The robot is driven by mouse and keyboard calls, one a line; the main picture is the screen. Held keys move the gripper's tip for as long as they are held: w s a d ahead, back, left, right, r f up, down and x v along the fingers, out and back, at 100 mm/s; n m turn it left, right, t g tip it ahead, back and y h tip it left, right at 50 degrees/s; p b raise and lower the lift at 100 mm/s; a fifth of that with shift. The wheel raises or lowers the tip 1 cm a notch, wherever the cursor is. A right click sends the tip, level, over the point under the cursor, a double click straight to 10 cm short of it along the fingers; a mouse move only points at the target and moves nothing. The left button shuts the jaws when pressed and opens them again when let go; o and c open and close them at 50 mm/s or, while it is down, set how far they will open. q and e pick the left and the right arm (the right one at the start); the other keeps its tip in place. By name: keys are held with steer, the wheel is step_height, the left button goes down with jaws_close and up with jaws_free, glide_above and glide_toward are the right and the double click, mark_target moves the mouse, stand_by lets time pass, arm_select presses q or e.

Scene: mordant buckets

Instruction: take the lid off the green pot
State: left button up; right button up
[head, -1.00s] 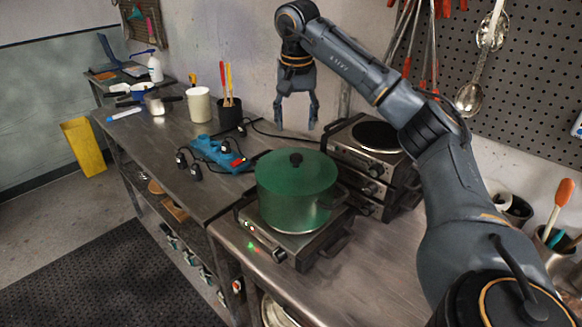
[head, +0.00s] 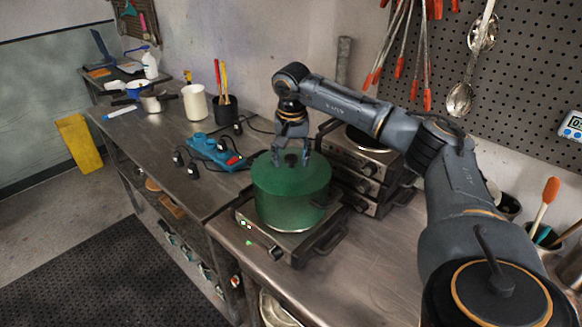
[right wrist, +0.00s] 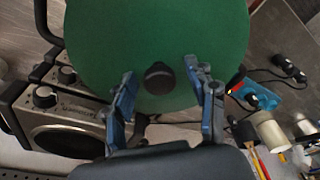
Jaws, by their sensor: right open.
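The green pot (head: 290,200) stands on a hot plate (head: 283,240) near the front of the steel counter. Its green lid (head: 272,171) is on, with a black knob at the centre. The lid fills the top of the right wrist view (right wrist: 110,50), and the knob (right wrist: 159,78) shows there. My right gripper (head: 291,163) is open, pointing down over the lid. In the right wrist view its fingertips (right wrist: 160,80) are on either side of the knob, apart from it. The left gripper is not in view.
Stacked hot plates (head: 352,170) stand close behind the pot on the right. A blue power strip (head: 217,152) with cables lies to the left. A white cup (head: 196,103) and a dark cup with coloured handles (head: 226,108) stand farther back. The counter at front right is clear.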

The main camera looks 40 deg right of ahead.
steer(key=shift+r, duration=0.1)
jaws_close()
